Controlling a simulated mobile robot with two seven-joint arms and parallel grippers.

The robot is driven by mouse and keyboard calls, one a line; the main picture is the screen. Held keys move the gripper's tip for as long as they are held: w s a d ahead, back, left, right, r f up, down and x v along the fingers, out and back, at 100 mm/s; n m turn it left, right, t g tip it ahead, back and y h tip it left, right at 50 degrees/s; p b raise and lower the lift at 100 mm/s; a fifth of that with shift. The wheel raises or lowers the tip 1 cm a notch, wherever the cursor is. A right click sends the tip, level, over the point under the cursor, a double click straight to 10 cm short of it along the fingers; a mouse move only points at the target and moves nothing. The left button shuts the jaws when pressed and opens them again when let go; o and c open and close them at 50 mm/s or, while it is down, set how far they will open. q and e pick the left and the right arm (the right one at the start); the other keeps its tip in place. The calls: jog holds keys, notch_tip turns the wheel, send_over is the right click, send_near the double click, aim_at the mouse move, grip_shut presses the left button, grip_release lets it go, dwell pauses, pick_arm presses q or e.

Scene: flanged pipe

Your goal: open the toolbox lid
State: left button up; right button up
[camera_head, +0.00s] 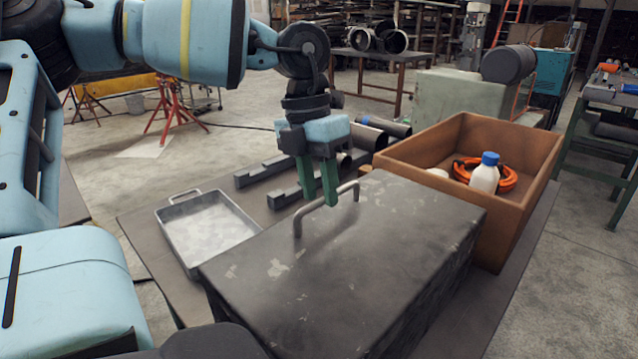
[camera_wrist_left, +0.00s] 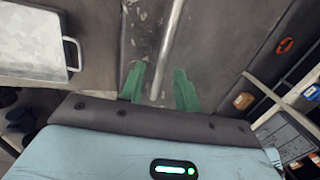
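The toolbox (camera_head: 345,285) is a dark grey, worn metal box with its lid (camera_head: 400,235) shut. A grey bar handle (camera_head: 312,212) stands up from the far left part of the lid. My left gripper (camera_head: 319,198) points down at the handle, its two green fingers apart. In the left wrist view the handle bar (camera_wrist_left: 168,50) shows in the gap between the fingers of my left gripper (camera_wrist_left: 159,85), touching neither visibly. I cannot tell how deep the bar sits between the fingertips. My right gripper is in neither view.
A shallow metal tray (camera_head: 163,225) lies left of the toolbox. A brown crate (camera_head: 520,215) with a white bottle (camera_head: 485,176) and an orange coil (camera_head: 508,180) stands close on the right. Dark brackets (camera_head: 262,172) and pipes (camera_head: 385,127) lie behind the gripper.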

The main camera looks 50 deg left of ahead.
pick_arm(q)
grip_shut()
jog(key=shift+r, duration=0.1)
dwell(0.3)
